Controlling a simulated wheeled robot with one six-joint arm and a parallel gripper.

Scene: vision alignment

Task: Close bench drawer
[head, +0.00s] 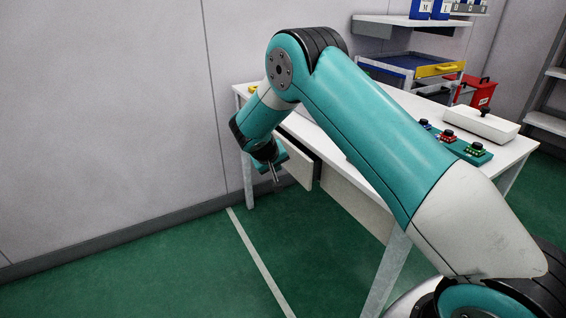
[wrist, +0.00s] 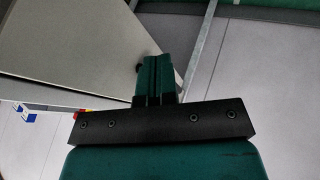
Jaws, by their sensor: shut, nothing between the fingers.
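The white bench (head: 240,88) stands against the wall, and my arm hides much of it. A pale drawer front (head: 298,163) below its top stands out from the bench, with a dark gap beside it. My gripper (head: 275,175) is shut and empty, pointing down just in front of and to the left of that drawer front. In the wrist view my shut fingers (wrist: 155,65) are beside a large pale panel (wrist: 85,40). A small dark knob shows close by the fingertips; I cannot tell whether they touch.
A second pale front (head: 352,203) is to the right under the bench top. On the bench are a white box (head: 480,125) and small button boxes (head: 474,150). A red bin (head: 478,92) is behind. The green floor (head: 150,275) at left is clear.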

